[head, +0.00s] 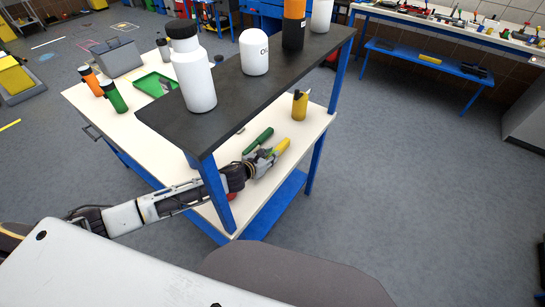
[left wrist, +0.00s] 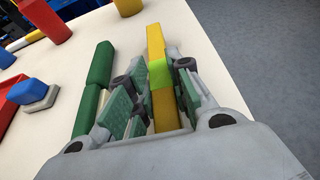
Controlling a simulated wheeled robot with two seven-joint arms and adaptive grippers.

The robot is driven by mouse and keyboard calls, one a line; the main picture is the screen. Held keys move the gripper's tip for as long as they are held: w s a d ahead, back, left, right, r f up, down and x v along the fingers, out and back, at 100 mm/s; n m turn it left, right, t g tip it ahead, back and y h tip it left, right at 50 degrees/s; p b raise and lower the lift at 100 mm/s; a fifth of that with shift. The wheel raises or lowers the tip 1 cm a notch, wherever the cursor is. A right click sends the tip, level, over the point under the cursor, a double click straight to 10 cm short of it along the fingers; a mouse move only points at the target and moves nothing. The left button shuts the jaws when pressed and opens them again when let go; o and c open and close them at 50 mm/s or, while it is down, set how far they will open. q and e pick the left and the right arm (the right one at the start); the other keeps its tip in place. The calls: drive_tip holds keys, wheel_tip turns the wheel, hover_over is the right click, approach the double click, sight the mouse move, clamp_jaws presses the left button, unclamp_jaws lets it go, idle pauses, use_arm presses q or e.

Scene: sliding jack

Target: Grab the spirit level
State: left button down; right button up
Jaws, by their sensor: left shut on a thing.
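The spirit level is a long yellow bar (left wrist: 156,42) with a bright green middle section in the left wrist view. My left gripper (left wrist: 155,75) has its fingers on both sides of the bar and is shut on it. In the head view the yellow end of the spirit level (head: 283,145) sticks out past my left gripper (head: 264,160), low over the white tabletop (head: 230,140) under the dark shelf. I cannot tell whether the level touches the tabletop. My right gripper is not in view.
A green bar (head: 258,140) lies beside the level, and it also shows in the left wrist view (left wrist: 98,75). A yellow container (head: 299,106) stands farther back. The dark shelf (head: 225,95) with several bottles hangs above; its blue post (head: 213,185) is near my left arm.

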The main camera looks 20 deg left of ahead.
use_arm(q)
drive_tip(key=shift+r, duration=0.2)
drive_tip(key=shift+r, duration=0.6)
wheel_tip(320, 180, up, 7)
drive_tip(key=shift+f+p, duration=0.15)
drive_tip(key=shift+p, duration=0.55)
drive_tip(key=shift+r, duration=0.9)
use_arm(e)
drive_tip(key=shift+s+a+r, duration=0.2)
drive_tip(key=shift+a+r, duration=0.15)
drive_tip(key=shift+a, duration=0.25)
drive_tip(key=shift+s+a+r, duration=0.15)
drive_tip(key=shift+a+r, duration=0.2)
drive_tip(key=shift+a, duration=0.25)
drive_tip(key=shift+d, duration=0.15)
